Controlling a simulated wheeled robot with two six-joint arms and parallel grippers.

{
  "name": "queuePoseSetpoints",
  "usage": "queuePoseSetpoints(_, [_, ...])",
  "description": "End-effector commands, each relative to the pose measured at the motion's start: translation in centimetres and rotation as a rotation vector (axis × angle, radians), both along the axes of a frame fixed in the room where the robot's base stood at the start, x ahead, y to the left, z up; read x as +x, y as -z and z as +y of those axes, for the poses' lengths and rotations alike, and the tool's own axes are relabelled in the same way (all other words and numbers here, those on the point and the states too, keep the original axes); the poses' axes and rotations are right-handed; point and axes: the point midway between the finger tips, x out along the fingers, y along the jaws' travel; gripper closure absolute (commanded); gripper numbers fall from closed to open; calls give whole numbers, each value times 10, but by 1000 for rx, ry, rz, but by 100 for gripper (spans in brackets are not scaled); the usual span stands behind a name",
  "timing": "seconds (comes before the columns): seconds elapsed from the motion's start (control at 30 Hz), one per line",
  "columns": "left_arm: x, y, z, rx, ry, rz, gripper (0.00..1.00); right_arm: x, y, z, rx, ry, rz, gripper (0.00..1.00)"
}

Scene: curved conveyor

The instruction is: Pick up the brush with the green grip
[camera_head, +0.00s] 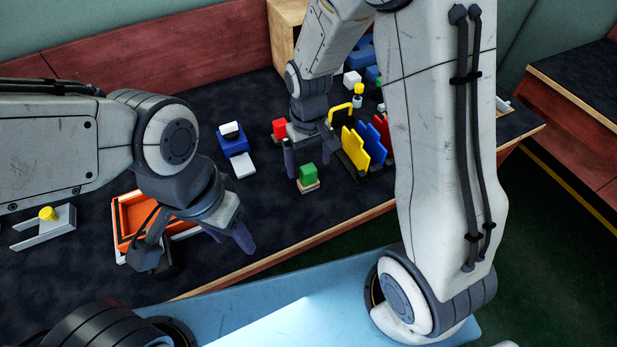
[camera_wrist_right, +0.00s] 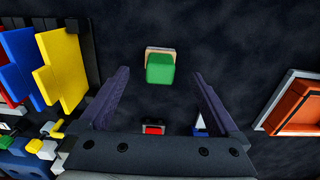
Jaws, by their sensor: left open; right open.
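The brush with the green grip (camera_head: 308,175) stands on the dark table, its green block on top of a light tan base. In the right wrist view the green brush (camera_wrist_right: 160,68) lies ahead of the fingertips, about midway between them. My right gripper (camera_head: 307,160) is open and empty above the table, its fingers just behind the brush in the head view. The right gripper's two fingers also show in the right wrist view (camera_wrist_right: 160,80). My left gripper (camera_head: 208,255) is open near the orange tray and the table's front edge, away from the brush.
An orange tray (camera_head: 128,210) lies left of the brush. A rack with yellow, blue and red plates (camera_head: 355,148) stands close on its right. A red block (camera_head: 279,128) and a blue block (camera_head: 232,142) with white parts sit farther back. Bare table lies left of the brush.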

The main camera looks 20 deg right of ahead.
Motion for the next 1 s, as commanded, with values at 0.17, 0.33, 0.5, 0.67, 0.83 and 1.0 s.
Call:
queuePoseSetpoints(0.17, [0,1,0,0,0,0,50,-1,14,0,0,1,2,3])
queuePoseSetpoints(0.33, [0,2,0,0,0,0,50,0,39,0,-1,1,6,3])
queuePoseSetpoints(0.5, [0,4,0,0,0,0,50,0,58,0,0,1,2,3])
queuePoseSetpoints(0.67, [0,4,0,0,0,0,50,1,61,0,0,1,0,3])
queuePoseSetpoints(0.83, [0,4,0,0,0,0,50,1,60,0,0,1,0,25])
queuePoseSetpoints(1.0, [0,4,0,0,0,0,50,1,60,0,0,1,0,90])
